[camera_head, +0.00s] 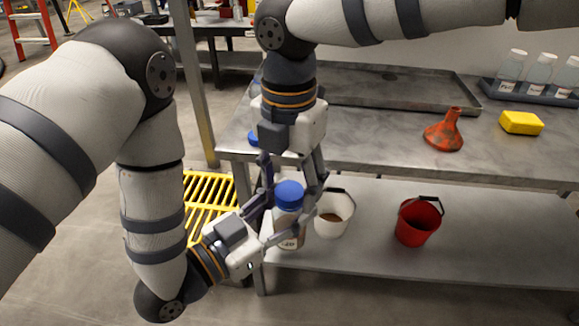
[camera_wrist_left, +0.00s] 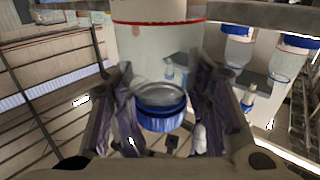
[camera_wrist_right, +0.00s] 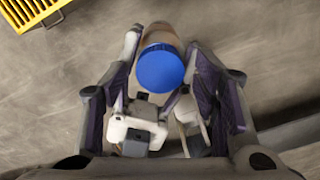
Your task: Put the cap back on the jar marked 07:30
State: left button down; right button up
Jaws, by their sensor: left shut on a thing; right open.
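The jar (camera_head: 288,224) is clear with a pale label whose printing ends in what looks like "30"; I cannot read it all. A blue cap (camera_head: 289,194) sits on its top; I cannot tell how firmly. My left gripper (camera_head: 272,232) is shut on the jar from the left. My right gripper (camera_head: 291,188) points down, open, with its fingers on either side of the cap. In the right wrist view the cap (camera_wrist_right: 160,68) lies between the open fingers, with the jar body (camera_wrist_right: 160,37) behind it. The left wrist view is cluttered; a blue ring (camera_wrist_left: 161,118) shows between the fingers.
A white bucket (camera_head: 333,226) with brown contents stands right beside the jar on the lower shelf (camera_head: 360,272). A red bucket (camera_head: 417,222) is further right. On the bench stand an orange funnel (camera_head: 445,132), a yellow sponge (camera_head: 521,122) and a tray of bottles (camera_head: 535,90).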

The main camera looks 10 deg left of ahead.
jog(key=c, duration=1.2)
jog(key=m, duration=0.5)
jog(key=shift+d, duration=0.1)
jog(key=m, duration=0.8)
jog(key=shift+m, duration=0.4)
jog(key=m, duration=1.3)
jog(key=shift+m, duration=0.4)
jog(key=o, duration=1.3)
jog(key=shift+f, duration=0.1)
